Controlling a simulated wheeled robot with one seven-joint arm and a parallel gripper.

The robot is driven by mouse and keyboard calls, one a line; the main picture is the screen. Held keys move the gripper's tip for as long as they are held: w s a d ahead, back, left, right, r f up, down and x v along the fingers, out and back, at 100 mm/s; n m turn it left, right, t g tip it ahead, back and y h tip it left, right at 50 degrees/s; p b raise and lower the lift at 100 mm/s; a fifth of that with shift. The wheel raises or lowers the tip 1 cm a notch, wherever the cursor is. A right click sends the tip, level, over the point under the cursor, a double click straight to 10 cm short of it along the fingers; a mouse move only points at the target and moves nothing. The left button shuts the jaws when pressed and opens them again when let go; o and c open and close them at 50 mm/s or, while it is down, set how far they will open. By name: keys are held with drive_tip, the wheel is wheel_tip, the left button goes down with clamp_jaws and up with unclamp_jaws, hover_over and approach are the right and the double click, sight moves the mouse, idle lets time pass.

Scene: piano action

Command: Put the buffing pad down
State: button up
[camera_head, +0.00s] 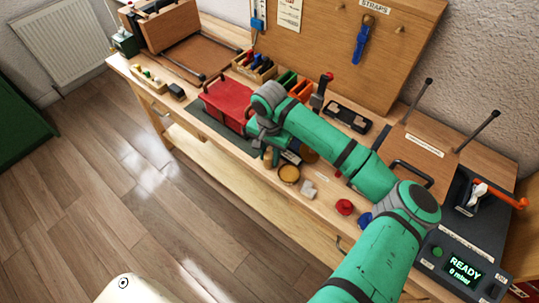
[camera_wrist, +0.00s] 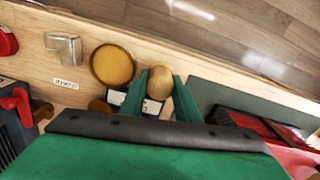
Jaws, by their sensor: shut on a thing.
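The buffing pad (camera_wrist: 160,81) appears as a tan round piece between the two green fingers of my gripper (camera_wrist: 158,95) in the wrist view. My gripper is shut on it, above the bench. A round gold-rimmed dish (camera_wrist: 113,65) lies beside the pad in the wrist view. The dish also shows in the head view (camera_head: 289,175). I cannot tell the pad's exact height above the bench.
A red box (camera_head: 228,100) stands on a dark green mat (camera_head: 207,122) left of my gripper. A small metal block (camera_wrist: 63,48), a paper label (camera_wrist: 66,84) and a red knob (camera_head: 344,207) lie to the dish's other side. Bare wood shows between them. The bench's front edge is close.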

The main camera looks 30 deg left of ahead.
sight(269, 154)
drive_tip(key=o, duration=0.8)
drive_tip(key=shift+f, duration=0.1)
drive_tip(key=shift+o, duration=0.2)
wheel_tip(269, 154, up, 12)
drive_tip(key=shift+r, duration=0.2)
